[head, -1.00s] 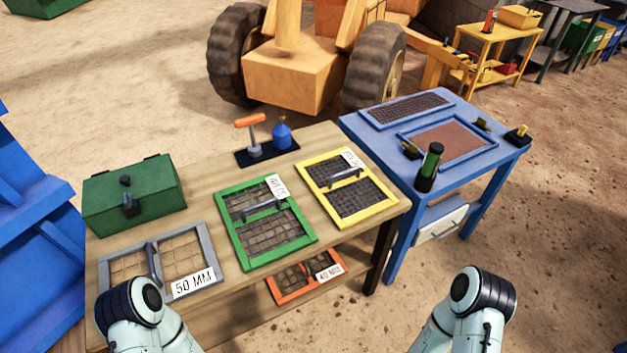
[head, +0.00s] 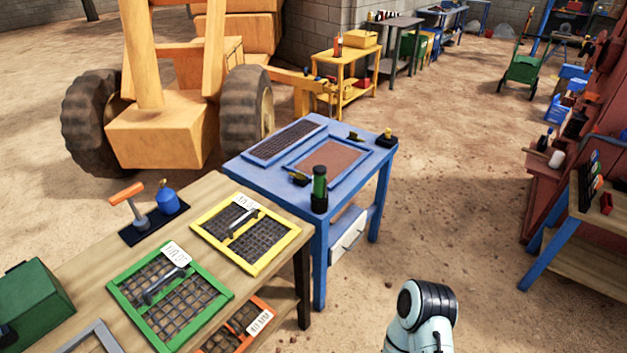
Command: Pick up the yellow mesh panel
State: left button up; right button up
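The yellow mesh panel (head: 286,237) lies flat on the right end of the wooden table. It has a yellow frame, dark mesh, a grey bar handle across its middle and a white label at its far edge. A green-framed mesh panel (head: 219,299) lies beside it on the left, apart from it. Part of my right arm shows at the bottom, right of the table and clear of the panel; its gripper is out of view. My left arm and gripper are not in view.
The wooden table (head: 78,264) also holds a green box (head: 32,308), a grey frame and a blue bottle (head: 166,199). An orange-framed panel (head: 262,317) lies on its lower shelf. A blue table (head: 262,182) stands just behind right. Open dirt ground lies to the right.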

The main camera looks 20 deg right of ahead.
aim_at(268, 256)
jog(key=i+l, duration=0.2)
jog(key=l, duration=0.15)
jog(key=i+l, duration=0.15)
jog(key=l, duration=0.15)
jog(key=i+l+u, duration=0.15)
jog(key=l+u, duration=0.15)
jog(key=u, duration=0.15)
jog(key=i+l+u, duration=0.1)
jog(key=l+u, duration=0.25)
jog(key=u, duration=0.15)
